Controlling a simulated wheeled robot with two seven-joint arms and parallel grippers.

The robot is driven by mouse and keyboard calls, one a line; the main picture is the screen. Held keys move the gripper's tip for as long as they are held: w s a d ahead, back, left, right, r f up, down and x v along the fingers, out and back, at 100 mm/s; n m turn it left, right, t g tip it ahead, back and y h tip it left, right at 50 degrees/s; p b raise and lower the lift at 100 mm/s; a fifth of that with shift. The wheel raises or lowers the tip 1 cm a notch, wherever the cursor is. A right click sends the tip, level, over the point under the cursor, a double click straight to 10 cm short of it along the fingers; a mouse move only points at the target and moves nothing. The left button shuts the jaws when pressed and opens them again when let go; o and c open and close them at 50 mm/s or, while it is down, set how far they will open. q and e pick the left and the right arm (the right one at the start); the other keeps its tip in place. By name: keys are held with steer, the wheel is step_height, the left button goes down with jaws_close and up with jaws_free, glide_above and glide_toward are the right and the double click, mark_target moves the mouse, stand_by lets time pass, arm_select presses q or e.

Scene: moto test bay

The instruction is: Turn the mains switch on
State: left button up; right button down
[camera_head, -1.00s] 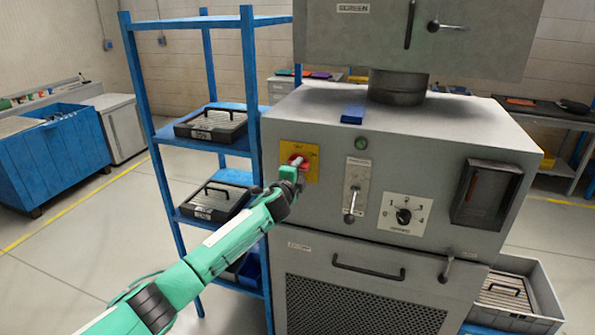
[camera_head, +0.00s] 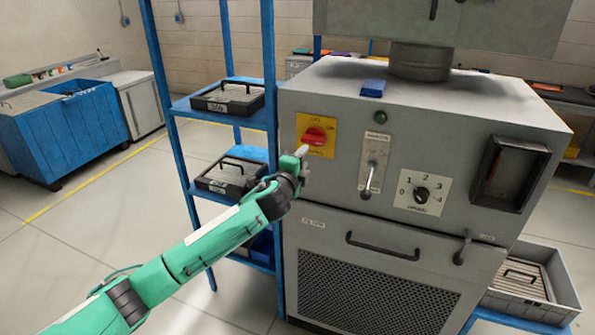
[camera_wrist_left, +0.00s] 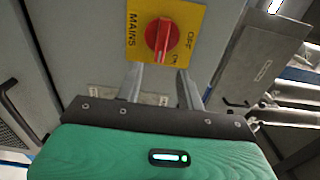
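The mains switch is a red rotary knob (camera_head: 314,136) on a yellow plate (camera_head: 303,122) at the upper left of the grey machine's front. Its grip bar lies roughly level in the head view. In the left wrist view the red knob (camera_wrist_left: 162,40) stands upright in the picture, with MAINS at its left and OFF and ON at its right. I cannot tell which mark it points to. My left gripper (camera_head: 301,153) is just below the knob in the head view. Its fingers (camera_wrist_left: 158,83) are apart with nothing between them, clear of the knob. My right gripper is not in view.
Right of the switch are a lever (camera_head: 368,185), a dial (camera_head: 421,194) and a green lamp (camera_head: 380,117). A blue block (camera_head: 373,88) lies on top of the machine. A blue shelf rack (camera_head: 186,185) stands close to its left. The floor at the left is open.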

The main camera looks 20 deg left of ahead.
arm_select(q)
steer(key=shift+s+b, duration=0.35)
steer(key=shift+s, duration=1.4)
steer(key=shift+a, duration=0.1)
steer(key=s+a+f+n+g, duration=0.2)
steer(key=f, duration=1.1)
steer(key=s+a+f+n+g+y, duration=0.1)
steer(key=s+a+f+n+g, duration=0.15)
steer(key=f, duration=1.15)
steer(key=s+a+f+n+g, duration=0.1)
steer(key=s+f+n+g, duration=0.15)
steer(key=f, duration=1.05)
steer(key=s+f+n+g, duration=0.2)
steer(key=s+f+g, duration=0.1)
steer(key=s+f, duration=1.05)
steer(key=s+f+n+g, duration=0.3)
steer(key=s+f+n, duration=0.1)
steer(key=s+f, duration=1.4)
steer(key=s+d+f+n+g, duration=0.1)
steer(key=s+d+f+g, duration=0.1)
steer(key=s, duration=1.2)
steer(key=s+d+f+n+g, duration=0.2)
steer(key=s+f, duration=0.2)
steer(key=s, duration=1)
steer(key=shift+s+d+f, duration=0.15)
steer(key=shift+s+d, duration=0.05)
steer(key=shift+s, duration=0.05)
